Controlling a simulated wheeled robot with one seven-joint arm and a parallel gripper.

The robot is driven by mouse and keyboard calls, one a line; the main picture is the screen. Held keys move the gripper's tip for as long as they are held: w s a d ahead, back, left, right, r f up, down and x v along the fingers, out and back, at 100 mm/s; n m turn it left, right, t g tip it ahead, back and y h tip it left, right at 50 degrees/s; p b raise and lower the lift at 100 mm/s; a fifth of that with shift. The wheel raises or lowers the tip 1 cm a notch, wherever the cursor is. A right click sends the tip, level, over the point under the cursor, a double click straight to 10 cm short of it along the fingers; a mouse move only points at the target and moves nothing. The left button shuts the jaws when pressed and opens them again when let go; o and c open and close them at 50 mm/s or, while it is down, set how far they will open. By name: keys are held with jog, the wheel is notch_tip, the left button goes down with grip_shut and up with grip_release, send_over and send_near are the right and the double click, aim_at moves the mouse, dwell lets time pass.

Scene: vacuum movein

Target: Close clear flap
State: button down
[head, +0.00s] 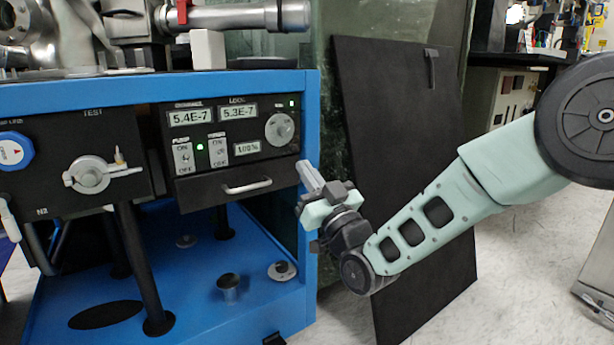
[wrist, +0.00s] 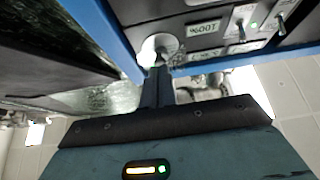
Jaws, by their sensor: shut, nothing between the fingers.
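The flap (head: 238,189) shows in the head view as a dark strip with a grey bar handle (head: 247,187), along the bottom of the control panel. It looks tilted outward, and its clear material is hard to make out. My gripper (head: 304,168) is shut and empty, in front of the rack's right blue post, to the right of the flap and apart from its handle. In the wrist view its closed fingers (wrist: 157,80) point toward the panel, with the pale round knob (wrist: 160,47) behind their tips. The flap cannot be made out there.
The control panel (head: 237,152) has lit displays and switches. The blue rack (head: 308,110) frames it, with a lower deck (head: 190,263) bearing posts and round fittings. A black board (head: 390,130) leans behind my arm. Open floor (head: 520,270) lies at the right.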

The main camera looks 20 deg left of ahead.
notch_tip(320, 180, down, 10)
jog(key=s+d+p, duration=0.1)
jog(key=p, duration=0.3)
jog(key=s+d+r+g+h+p, duration=0.45)
jog(key=r+g+h+p, duration=0.25)
jog(key=r, duration=0.2)
jog(key=s+d+r+m+g+h+p, duration=0.1)
jog(key=s+d+r+g+h+p, duration=0.2)
jog(key=s+d, duration=0.55)
jog(key=s+d+r+m+g+h+p, duration=0.1)
jog(key=s+d+r+g+h+p, duration=0.2)
jog(key=s+d, duration=0.6)
jog(key=s+d+r+g+h+p, duration=0.1)
jog(key=s+d+g+h, duration=0.3)
jog(key=s+d, duration=0.5)
notch_tip(320, 180, up, 37)
jog(key=a+t+p, duration=0.1)
jog(key=p, duration=3.6)
jog(key=shift+s+a+h+p, duration=0.25)
jog(key=shift+s+h+p, duration=0.05)
jog(key=shift+s, duration=0.15)
jog(key=shift+a, duration=0.1)
